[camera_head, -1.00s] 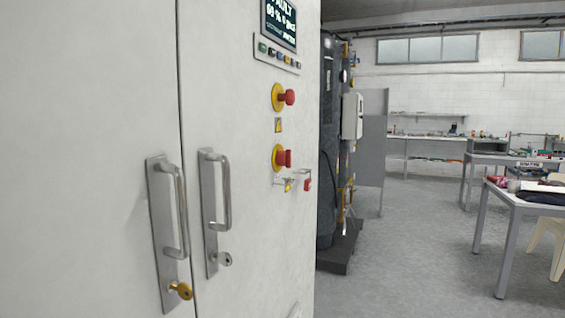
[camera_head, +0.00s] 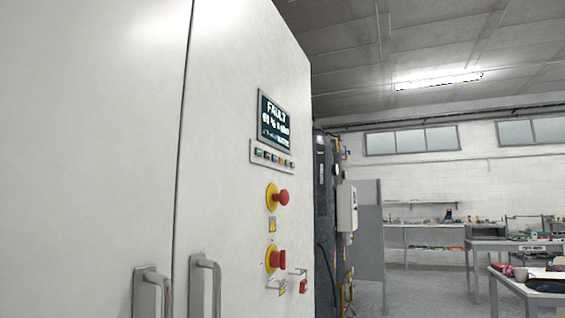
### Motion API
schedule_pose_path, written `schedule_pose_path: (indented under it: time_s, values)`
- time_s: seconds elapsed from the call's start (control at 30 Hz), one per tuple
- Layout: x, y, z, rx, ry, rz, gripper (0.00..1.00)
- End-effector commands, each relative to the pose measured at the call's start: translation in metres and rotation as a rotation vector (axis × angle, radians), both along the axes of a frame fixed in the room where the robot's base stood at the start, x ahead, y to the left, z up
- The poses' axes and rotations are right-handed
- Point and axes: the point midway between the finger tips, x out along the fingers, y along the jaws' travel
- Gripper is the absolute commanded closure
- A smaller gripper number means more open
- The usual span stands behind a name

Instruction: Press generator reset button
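The white generator cabinet (camera_head: 235,130) fills the left half of the view. Its dark display (camera_head: 273,122) reads "FAULT" with smaller lines below. Under it is a strip with a row of several small coloured buttons (camera_head: 272,158); their labels are too small to read, so I cannot tell which is reset. Below are a red mushroom knob (camera_head: 282,197) on a yellow ring and a red switch (camera_head: 277,260) on a yellow base. My gripper is not in view.
Two door handles (camera_head: 150,292) stick out at the bottom left. A red padlock-like tag (camera_head: 304,286) hangs by the switch. Dark equipment (camera_head: 326,200) stands behind the cabinet. Tables (camera_head: 520,290) stand at the right, with open floor (camera_head: 425,290) between.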

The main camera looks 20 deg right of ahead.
Motion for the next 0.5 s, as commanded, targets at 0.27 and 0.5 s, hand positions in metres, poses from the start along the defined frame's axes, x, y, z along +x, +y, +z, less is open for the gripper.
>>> schedule_pose_path:
  time_s: [0.27,0.5]
  values:
    - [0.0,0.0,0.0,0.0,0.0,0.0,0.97]
    - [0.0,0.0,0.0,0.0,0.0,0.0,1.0]
